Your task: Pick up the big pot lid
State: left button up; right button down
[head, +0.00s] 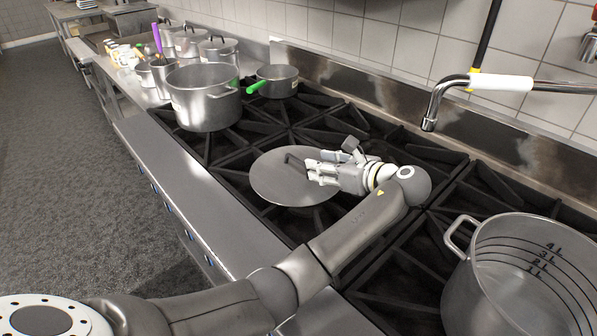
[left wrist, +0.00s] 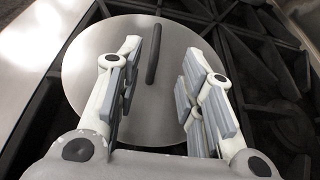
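The big pot lid (head: 277,191) is a flat round steel disc lying on the black stove grates, with a dark bar handle (head: 296,161) on top. My left gripper (head: 310,170) is over the right part of the lid, with its fingertips close to the handle. In the left wrist view the lid (left wrist: 85,70) fills the middle. The handle (left wrist: 154,54) stands ahead of and between the two spread fingers of my left gripper (left wrist: 158,75), and nothing is between the pads. Whether the fingers touch the lid is unclear. My right gripper is not in view.
A large open pot (head: 520,285) with litre marks stands at the lower right. Another big pot (head: 204,98) and a green-handled saucepan (head: 278,80) stand behind the lid. A faucet (head: 450,88) reaches over the stove from the right. A steel counter edge (head: 185,185) runs along the left.

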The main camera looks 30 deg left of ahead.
aim_at(302, 162)
pick_arm(q)
jog(key=shift+a+f, duration=0.1)
jog(key=shift+a, duration=0.55)
jog(key=p+x, duration=0.1)
jog(key=x, duration=0.5)
jog(key=shift+s, duration=0.15)
grip_shut()
